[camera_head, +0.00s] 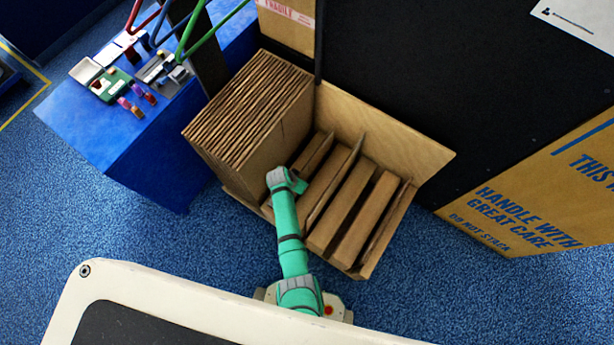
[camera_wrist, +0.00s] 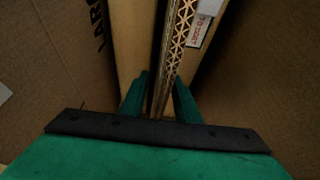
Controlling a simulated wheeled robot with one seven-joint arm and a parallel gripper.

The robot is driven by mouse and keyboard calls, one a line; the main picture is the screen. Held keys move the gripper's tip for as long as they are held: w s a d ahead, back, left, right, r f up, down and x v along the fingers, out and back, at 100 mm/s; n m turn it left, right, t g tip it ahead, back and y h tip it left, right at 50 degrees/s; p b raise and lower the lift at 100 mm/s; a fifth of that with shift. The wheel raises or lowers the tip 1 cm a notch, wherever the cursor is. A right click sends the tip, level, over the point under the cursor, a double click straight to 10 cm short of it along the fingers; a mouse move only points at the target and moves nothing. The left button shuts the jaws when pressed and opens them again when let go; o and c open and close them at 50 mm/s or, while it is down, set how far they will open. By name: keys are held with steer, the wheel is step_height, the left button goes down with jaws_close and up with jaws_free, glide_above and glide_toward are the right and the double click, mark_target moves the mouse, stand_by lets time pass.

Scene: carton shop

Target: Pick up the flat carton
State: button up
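Flat cartons stand on edge in a wooden bin (camera_head: 415,156). In the head view, several brown ones (camera_head: 342,208) lean in its open right part. In the wrist view, one carton's corrugated edge (camera_wrist: 183,22) runs down between the two green fingers of my gripper (camera_wrist: 160,85). A finger is on each side of it, and whether both touch it is unclear. In the head view my green arm reaches into the bin from the front, beside the cartons, and its fingertips are hidden.
A dense stack of cartons (camera_head: 250,108) fills the bin's left part. A blue table (camera_head: 90,125) with small parts stands at the left. A dark panel and a large printed box (camera_head: 535,200) stand at the right. Blue floor is clear at front left.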

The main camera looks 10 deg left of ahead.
jaws_close()
steer(key=shift+w, duration=0.1)
stand_by(0.3)
stand_by(0.9)
